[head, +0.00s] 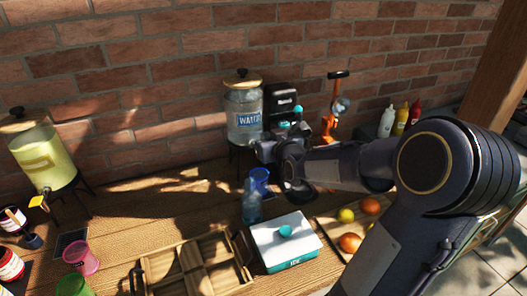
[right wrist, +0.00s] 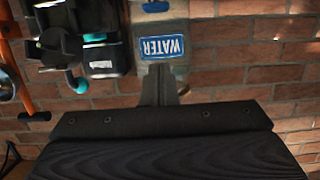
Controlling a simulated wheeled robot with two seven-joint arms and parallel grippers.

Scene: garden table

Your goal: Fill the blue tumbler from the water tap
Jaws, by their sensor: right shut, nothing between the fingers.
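The water dispenser (head: 243,104) is a clear jar with a blue WATER label, on a dark stand against the brick wall. The blue tumbler (head: 260,176) stands upright below its front, partly covered by my right arm; I cannot tell whether it holds water. My right gripper (head: 266,150) is shut and empty, above the tumbler at the dispenser's lower front. In the right wrist view, the shut fingers (right wrist: 162,82) point at the jar (right wrist: 162,28) just below its label. A small tan piece shows beside the fingertips; the tap is otherwise hidden. My left gripper is out of view.
A pale blue bottle-like vessel (head: 251,206) stands close in front of the tumbler. A white-lidded teal box (head: 286,240), a wooden divided crate (head: 160,270) and a fruit tray are nearer. A yellow drink dispenser (head: 38,155) and colored cups stand left. A black machine (head: 283,98) stands right of the jar.

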